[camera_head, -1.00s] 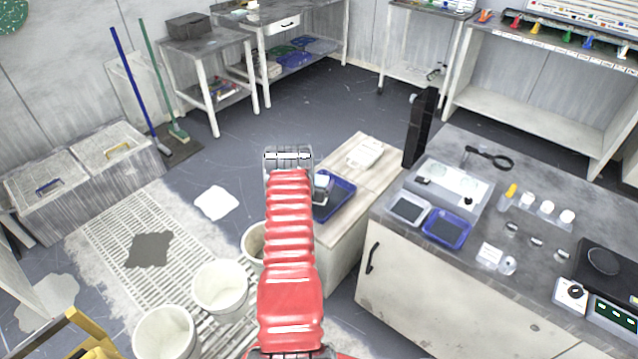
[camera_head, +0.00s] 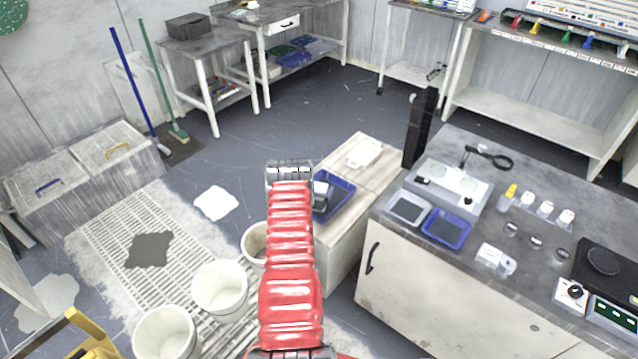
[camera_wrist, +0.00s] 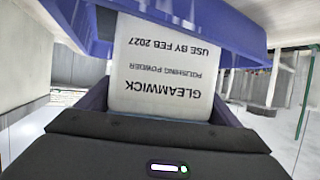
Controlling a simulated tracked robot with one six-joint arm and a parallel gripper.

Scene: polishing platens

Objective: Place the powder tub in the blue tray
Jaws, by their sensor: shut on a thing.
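The powder tub (camera_wrist: 160,75) is white, with upside-down lettering reading Gleamwick polishing powder in the wrist view. My gripper (camera_wrist: 163,105) is shut on it. The blue tray (camera_head: 342,194) lies on a pale low cabinet in the head view, right of my red arm. The tub (camera_head: 321,193) shows over the tray's left part, partly hidden by my arm. Blue tray wall (camera_wrist: 215,22) spans the top of the wrist view, close around the tub. I cannot tell whether the tub's base touches the tray floor.
A white object (camera_head: 364,153) lies behind the tray on the same cabinet. The grey bench (camera_head: 465,285) at right holds another blue tray (camera_head: 445,229), jars and a scale. Several white buckets (camera_head: 219,287) stand on the floor at left. A black post (camera_head: 420,128) rises beyond the cabinet.

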